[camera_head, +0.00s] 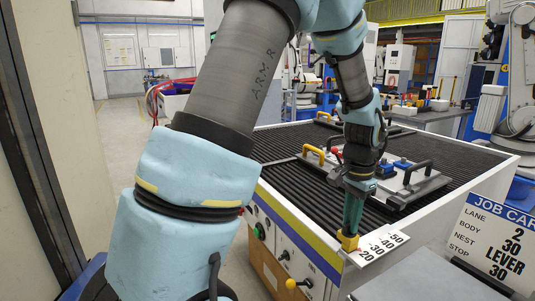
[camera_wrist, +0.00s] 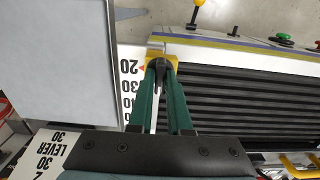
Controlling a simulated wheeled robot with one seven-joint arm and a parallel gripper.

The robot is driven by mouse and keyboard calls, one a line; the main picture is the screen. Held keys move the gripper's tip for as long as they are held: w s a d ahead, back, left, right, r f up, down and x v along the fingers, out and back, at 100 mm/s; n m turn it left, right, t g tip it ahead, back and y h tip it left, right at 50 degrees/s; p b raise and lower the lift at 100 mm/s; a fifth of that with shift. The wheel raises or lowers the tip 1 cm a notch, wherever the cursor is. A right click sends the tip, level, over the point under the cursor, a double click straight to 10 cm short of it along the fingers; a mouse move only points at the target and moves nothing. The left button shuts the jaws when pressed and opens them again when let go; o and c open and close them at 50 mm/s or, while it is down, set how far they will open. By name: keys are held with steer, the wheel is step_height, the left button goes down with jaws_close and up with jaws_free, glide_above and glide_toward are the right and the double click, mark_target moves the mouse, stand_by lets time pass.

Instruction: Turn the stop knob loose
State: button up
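The yellow stop (camera_head: 348,241) sits at the near corner of the tray table, beside a white scale plate (camera_head: 376,247) marked 20, 40 and 50. In the wrist view the yellow stop (camera_wrist: 158,50) carries a dark knob (camera_wrist: 161,68), and a red pointer beside it is at the 20 mark of the scale (camera_wrist: 130,80). My gripper (camera_head: 350,231) points down onto the stop. In the wrist view its green fingers (camera_wrist: 162,66) lie on both sides of the dark knob and appear closed on it. The fingertips partly hide the knob.
A fixture with black handles and blue blocks (camera_head: 402,164) stands on the ribbed table top (camera_head: 283,178). A yellow-knobbed lever (camera_head: 297,284) sticks out from the table's front.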

jaws_close()
steer(key=n+p, duration=0.1)
steer(key=n, duration=0.3)
steer(key=shift+r, duration=0.1)
steer(key=shift+n, duration=0.9)
